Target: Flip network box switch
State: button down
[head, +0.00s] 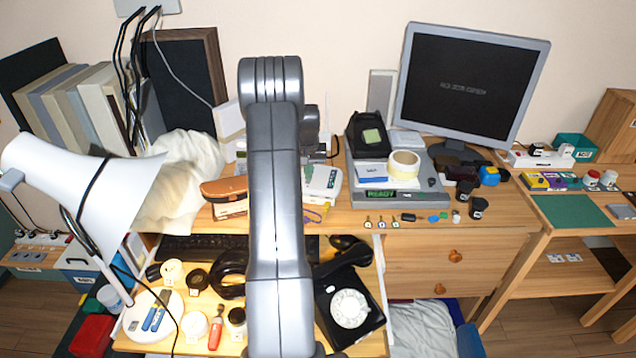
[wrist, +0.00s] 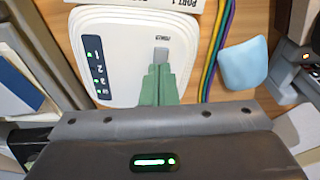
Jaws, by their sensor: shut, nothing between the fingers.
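The network box (wrist: 122,25) is white with rounded corners and lies at the upper left of the wrist view. A dark strip (wrist: 96,70) on its left side carries small green lights. A small grey piece (wrist: 161,56), which looks like its switch, sits beside the POWER lettering. My gripper (wrist: 159,72) is shut and empty, with its green fingers over the box and their tips at the near end of the grey piece. I cannot tell whether they touch it. The fingers cover part of the box. In the head view my arm hides the gripper.
Colored cables (wrist: 215,50) and a pale blue lump (wrist: 244,64) lie right of the box. The desk is crowded: a monitor (head: 468,85), a grey device with a READY display (head: 408,197), a black dial phone (head: 322,285) and a white lamp (head: 75,180).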

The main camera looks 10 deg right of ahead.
jog(key=shift+r+p, duration=2.05)
jog(key=shift+r, duration=1.35)
jog(key=shift+f, duration=0.1)
jog(key=shift+f+b, duration=1.95)
jog(key=shift+f, duration=1.45)
